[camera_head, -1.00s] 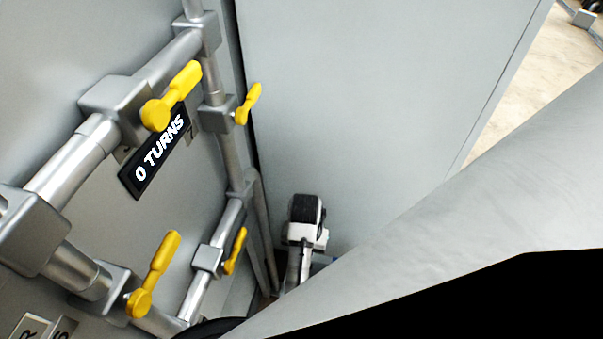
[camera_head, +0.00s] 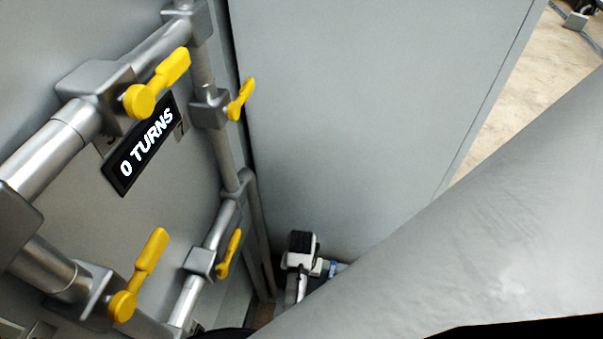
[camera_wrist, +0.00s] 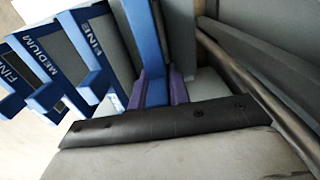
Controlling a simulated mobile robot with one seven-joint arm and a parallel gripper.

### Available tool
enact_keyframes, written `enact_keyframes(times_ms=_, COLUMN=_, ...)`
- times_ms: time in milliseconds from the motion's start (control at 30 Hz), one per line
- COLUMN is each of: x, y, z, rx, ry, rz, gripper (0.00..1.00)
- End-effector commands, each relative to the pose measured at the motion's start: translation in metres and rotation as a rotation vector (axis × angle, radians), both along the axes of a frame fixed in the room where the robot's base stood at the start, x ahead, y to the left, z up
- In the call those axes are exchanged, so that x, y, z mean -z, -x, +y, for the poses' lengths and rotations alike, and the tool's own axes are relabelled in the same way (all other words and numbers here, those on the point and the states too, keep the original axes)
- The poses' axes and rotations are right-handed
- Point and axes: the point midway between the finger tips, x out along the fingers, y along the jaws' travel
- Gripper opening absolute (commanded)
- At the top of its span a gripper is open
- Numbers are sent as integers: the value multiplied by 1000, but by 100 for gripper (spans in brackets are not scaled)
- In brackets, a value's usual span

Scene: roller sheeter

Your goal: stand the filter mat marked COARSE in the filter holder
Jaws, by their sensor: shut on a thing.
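In the wrist view, my gripper (camera_wrist: 157,88) has purple fingers shut on a blue-framed filter mat (camera_wrist: 153,58). The held mat is seen along its edge, and I cannot read a label on it. To its left stand several blue-framed mats with white lettering: one marked FINE (camera_wrist: 92,38), one marked MEDIUM (camera_wrist: 40,62) and another FINE at the far left. No COARSE marking is readable. I cannot make out the filter holder in either view. In the head view my large grey arm link covers the lower right.
In the head view, grey pipes (camera_head: 58,138) with several yellow valve handles (camera_head: 158,83) and a "0 TURNS" sign (camera_head: 147,143) line the left wall. A tall grey panel (camera_head: 370,110) stands behind. In the wrist view a dark pipe (camera_wrist: 245,68) runs along the right.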

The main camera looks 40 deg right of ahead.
Motion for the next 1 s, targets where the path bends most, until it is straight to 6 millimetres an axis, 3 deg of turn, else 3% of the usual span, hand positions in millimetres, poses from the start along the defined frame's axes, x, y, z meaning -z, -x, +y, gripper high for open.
enact_keyframes(times_ms=200, x=31, y=1, z=0, rx=1, ry=-1, rz=2, gripper=0)
enact_keyframes(times_ms=800, x=49, y=0, z=0, rx=0, ry=1, rz=-1, gripper=0)
enact_keyframes(times_ms=833, x=48, y=0, z=0, rx=0, ry=1, rz=-1, gripper=22)
enact_keyframes(times_ms=1000, x=48, y=0, z=0, rx=0, ry=1, rz=-1, gripper=40)
